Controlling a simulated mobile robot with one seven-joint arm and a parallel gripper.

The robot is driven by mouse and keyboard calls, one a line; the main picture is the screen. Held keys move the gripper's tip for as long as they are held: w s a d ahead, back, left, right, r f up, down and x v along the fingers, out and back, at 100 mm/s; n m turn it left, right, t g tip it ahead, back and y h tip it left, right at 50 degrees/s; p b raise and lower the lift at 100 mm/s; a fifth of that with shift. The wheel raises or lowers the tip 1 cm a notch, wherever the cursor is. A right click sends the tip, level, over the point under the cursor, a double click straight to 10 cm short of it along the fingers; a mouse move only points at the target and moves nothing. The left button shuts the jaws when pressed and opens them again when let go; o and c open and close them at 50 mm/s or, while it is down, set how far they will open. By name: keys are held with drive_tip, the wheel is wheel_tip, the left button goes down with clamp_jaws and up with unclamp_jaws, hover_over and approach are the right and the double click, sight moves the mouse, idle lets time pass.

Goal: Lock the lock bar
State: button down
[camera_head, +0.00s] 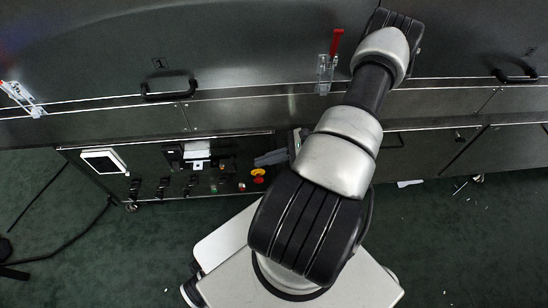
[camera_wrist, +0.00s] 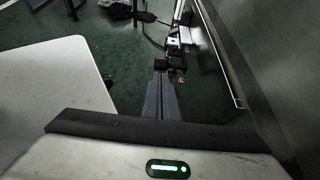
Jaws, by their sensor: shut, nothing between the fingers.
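A latch with a red handle (camera_head: 337,42) and a clear or bright metal bracket (camera_head: 324,74) sits on the dryer's front, just left of my raised arm. Its red handle stands nearly upright. A second similar latch (camera_head: 20,98) is at the far left edge, with its handle leaning to the upper left. I cannot tell which part is the lock bar. My gripper (camera_head: 268,158) shows partly from behind my arm, low by the control panel and well below the red handle. In the wrist view my gripper (camera_wrist: 160,72) is shut and empty, pointing along the dryer front.
The dryer hood has black handles (camera_head: 168,96) and (camera_head: 515,77). Below is a control panel with a white screen (camera_head: 103,160) and a red and yellow button (camera_head: 258,175). Green floor (camera_head: 460,250) is open at lower right, with small scraps. Cables lie at lower left.

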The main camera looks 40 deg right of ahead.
drive_tip(key=b+x, duration=0.1)
drive_tip(key=x, duration=0.6)
drive_tip(key=shift+w+a+f, duration=0.1)
drive_tip(key=shift+a, duration=0.05)
drive_tip(key=w+a, duration=0.3)
drive_tip(key=a, duration=0.2)
drive_tip(key=shift+w+a, duration=0.35)
drive_tip(key=shift+a, duration=0.05)
drive_tip(key=p+v, duration=0.3)
drive_tip(key=v, duration=1.1)
drive_tip(key=shift+d, duration=0.3)
